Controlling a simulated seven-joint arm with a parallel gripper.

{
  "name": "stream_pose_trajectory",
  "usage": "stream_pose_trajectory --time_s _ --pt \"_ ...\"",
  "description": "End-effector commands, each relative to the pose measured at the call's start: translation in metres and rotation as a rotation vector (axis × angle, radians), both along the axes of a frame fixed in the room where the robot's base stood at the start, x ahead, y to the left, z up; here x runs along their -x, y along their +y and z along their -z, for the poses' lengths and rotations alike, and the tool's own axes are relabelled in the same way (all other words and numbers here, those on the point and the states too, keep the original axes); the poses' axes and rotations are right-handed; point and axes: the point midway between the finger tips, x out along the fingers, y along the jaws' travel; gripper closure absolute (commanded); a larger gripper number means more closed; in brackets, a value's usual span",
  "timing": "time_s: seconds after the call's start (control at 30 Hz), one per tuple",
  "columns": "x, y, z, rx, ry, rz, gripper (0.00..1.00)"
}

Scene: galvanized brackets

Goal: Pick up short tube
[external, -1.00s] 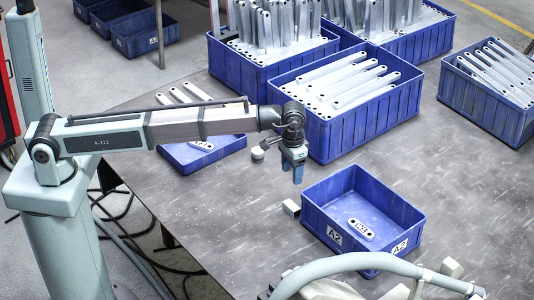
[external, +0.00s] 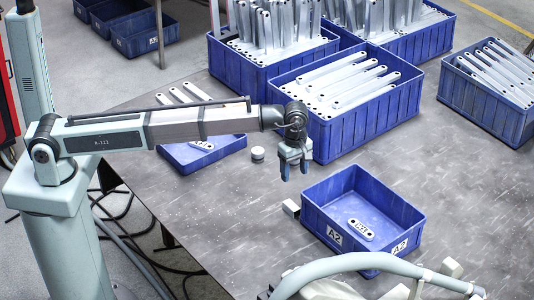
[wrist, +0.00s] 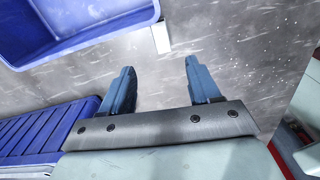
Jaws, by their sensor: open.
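A short, round, grey-white piece (external: 257,154), which looks like the short tube, stands on the table right of the low blue tray in the external view. My gripper (external: 294,174) hangs above the table to the right of that piece, fingers pointing down. In the wrist view my gripper (wrist: 160,68) is open, with only bare table between its two blue fingers. The round piece cannot be made out in the wrist view.
A small pale block (external: 291,208) lies beside the blue A2 bin (external: 318,221), which holds a flat bracket (external: 361,229). The block also shows in the wrist view (wrist: 161,38). A large blue bin of brackets (external: 357,140) stands behind my gripper.

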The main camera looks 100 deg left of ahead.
Motion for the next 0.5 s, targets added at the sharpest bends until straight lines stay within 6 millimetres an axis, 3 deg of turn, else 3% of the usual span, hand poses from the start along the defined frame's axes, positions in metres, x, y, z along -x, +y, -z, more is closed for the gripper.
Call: stream_pose_trajectory --time_s 0.17,0.5 --pt "0.0 0.0 0.006 0.0 0.001 -0.055 0.38" --pt "0.001 0.0 0.058 0.0 0.002 -0.055 0.38"
